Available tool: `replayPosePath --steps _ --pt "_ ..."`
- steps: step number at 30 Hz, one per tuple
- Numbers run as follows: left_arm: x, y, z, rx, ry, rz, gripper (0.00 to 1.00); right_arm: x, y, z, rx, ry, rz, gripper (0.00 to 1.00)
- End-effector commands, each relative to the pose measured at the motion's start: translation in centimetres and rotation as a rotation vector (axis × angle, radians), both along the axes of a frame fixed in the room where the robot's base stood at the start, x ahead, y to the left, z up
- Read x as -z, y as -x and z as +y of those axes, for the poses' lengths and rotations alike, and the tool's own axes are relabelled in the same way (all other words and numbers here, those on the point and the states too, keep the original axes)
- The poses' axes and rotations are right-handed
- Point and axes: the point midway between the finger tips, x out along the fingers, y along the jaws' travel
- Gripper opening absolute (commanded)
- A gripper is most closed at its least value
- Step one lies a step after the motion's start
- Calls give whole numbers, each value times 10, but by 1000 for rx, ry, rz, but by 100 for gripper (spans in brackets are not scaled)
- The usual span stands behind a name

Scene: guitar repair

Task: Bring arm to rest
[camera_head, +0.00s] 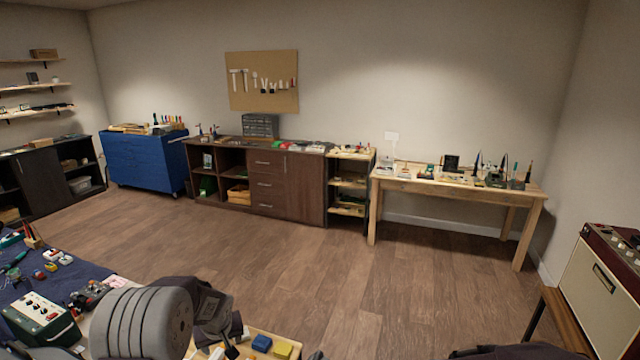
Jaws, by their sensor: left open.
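My left arm comes in at the bottom left, its grey ridged link large in the foreground. My left gripper (226,338) is dark and sits just right of that link, over the near workbench. It is open, and I see nothing held between its fingers. The arm hides part of the bench behind and below it. My right gripper does not show clearly; only dark shapes reach the bottom edge at the right.
A blue cloth (75,278) with tools and a green box (42,318) lies left. A wooden tray (285,340) holds blue and yellow blocks. A cream amplifier (600,290) stands right. A wooden table (455,188) is at the back; the floor (330,265) between is clear.

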Motion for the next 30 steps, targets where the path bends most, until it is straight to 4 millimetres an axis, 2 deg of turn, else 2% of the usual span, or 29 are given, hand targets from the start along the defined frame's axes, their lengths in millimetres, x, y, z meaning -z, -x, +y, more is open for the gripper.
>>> replayPosePath --steps 1,3,6,11,14,17,21,24,27,28,30 --pt "8 -1 -2 5 -1 -4 62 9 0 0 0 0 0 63" --pt "0 -7 -6 13 -3 -39 62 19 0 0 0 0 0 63" --pt "-8 -7 -11 23 -3 -69 62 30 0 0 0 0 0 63" --pt "-8 16 -24 21 19 -80 62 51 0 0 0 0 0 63" --pt "0 44 -35 36 37 -62 62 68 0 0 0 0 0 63" --pt "13 82 -47 70 52 -22 62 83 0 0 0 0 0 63" --pt "39 147 -62 152 72 69 62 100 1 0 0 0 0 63" --pt "57 198 -71 228 90 156 62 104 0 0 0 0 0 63" --pt "70 240 -77 313 105 257 62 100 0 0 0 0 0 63" --pt "73 248 -78 342 109 277 62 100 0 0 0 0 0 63" --pt "73 247 -79 400 100 282 62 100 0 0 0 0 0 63"
